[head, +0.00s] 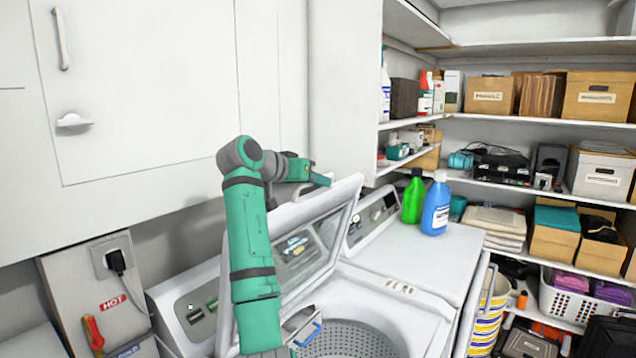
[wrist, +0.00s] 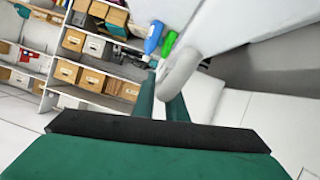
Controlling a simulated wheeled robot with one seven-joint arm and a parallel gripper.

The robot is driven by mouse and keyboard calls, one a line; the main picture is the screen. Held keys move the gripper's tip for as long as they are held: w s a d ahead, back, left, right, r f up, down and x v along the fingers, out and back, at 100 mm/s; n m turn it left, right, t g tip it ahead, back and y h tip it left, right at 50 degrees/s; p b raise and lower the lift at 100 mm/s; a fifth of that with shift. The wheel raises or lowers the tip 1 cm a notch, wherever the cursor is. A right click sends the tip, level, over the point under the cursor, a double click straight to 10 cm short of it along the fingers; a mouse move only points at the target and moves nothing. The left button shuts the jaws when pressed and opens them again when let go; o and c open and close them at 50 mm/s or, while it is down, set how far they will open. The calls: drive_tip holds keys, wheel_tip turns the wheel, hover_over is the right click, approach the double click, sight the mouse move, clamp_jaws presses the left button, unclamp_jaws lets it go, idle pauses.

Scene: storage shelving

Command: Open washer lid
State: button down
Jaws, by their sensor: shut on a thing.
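The washer lid (head: 316,232) is white and stands raised and tilted back over the washer (head: 405,312), whose perforated drum (head: 350,338) is exposed. My gripper (head: 322,180) is at the lid's upper edge in the head view, with my green arm in front of part of the lid. In the wrist view, my gripper's two green fingers (wrist: 162,106) reach to the rounded light edge of the lid (wrist: 181,72). The gripper is shut on the lid's edge. The exact contact between the fingertips and the lid is partly hidden.
A green bottle (head: 413,198) and a blue bottle (head: 436,205) stand on the neighbouring white machine top (head: 425,258). Shelves with boxes (head: 490,95) fill the right side. A white cabinet (head: 140,90) hangs at upper left. A wall outlet with a plug (head: 115,262) is at lower left.

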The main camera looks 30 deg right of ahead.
drive_tip(key=c, duration=2.1)
unclamp_jaws()
drive_tip(key=shift+w+a+f, duration=0.1)
drive_tip(key=shift+a+f, duration=0.1)
drive_tip(key=shift+d+r, duration=0.2)
wheel_tip(320, 180, up, 4)
hover_over(290, 204)
drive_tip(key=shift+d, duration=0.15)
